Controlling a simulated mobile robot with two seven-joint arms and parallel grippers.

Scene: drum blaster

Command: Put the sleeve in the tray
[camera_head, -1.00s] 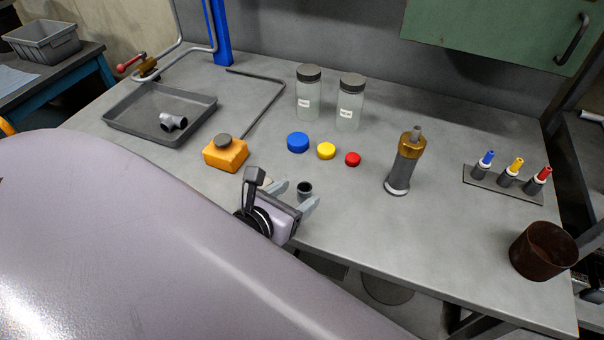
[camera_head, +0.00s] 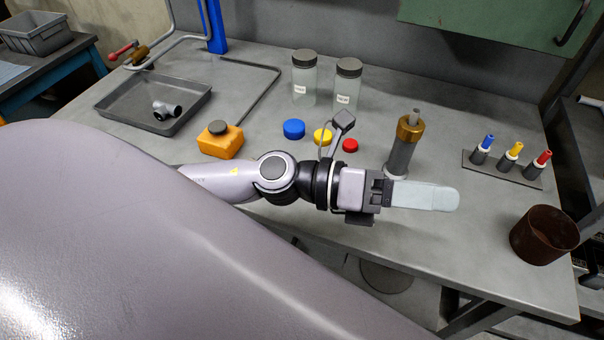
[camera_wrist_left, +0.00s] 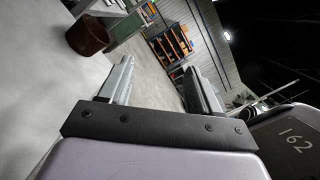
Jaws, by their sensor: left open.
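The grey tray (camera_head: 120,118) lies at the back left of the bench, with a grey pipe fitting (camera_head: 166,110) inside it. I see no sleeve that I can be sure of. A small dark hollow cylinder, seen on the bench a second ago, is not visible now; my left arm covers that spot. My left gripper (camera_head: 440,196) is above the front of the bench, pointing right, in front of the brass-topped cylinder. In the left wrist view the gripper (camera_wrist_left: 158,68) has its fingers apart with nothing between them. My right gripper is not in view.
A brass-topped grey cylinder (camera_head: 405,145) stands just behind my left fingers. A brown cup (camera_head: 544,236) and a rack (camera_head: 480,167) of colour-tipped pieces are to the right. Two jars (camera_head: 346,88), coloured caps (camera_head: 294,129) and an orange container (camera_head: 220,143) stand behind my arm.

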